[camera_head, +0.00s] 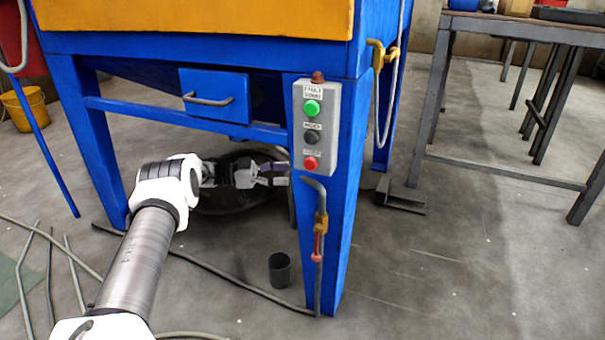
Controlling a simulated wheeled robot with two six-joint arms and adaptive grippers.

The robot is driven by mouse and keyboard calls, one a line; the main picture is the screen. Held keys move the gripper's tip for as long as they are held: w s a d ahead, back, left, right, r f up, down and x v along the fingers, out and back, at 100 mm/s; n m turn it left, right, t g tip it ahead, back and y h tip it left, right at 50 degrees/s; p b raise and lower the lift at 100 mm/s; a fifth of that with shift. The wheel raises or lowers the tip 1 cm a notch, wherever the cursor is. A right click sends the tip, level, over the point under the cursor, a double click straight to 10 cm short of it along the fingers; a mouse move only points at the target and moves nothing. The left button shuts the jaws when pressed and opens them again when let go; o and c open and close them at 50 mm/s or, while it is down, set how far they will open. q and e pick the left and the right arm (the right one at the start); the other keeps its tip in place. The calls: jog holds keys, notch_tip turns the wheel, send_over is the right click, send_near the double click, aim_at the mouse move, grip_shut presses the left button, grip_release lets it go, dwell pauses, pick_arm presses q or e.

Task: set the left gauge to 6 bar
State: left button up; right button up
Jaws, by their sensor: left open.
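My left gripper (284,174) is open, just left of the front blue leg (331,245) of the blue machine and below its drawer. Its fingertips point right and come close to the leg; I cannot tell whether they touch. No gauge can be made out in this view. A pipe with a brass fitting and a red-handled valve (318,243) runs down the front of the leg, to the right of and below the gripper. A grey control box (316,128) with green, black and red buttons is mounted on the leg above it. My right gripper is not in view.
A dark round tub (235,203) sits under the machine behind my left arm.

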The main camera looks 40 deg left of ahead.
pick_arm(q)
jog(key=shift+s+a, duration=0.45)
jog(key=shift+a, duration=0.15)
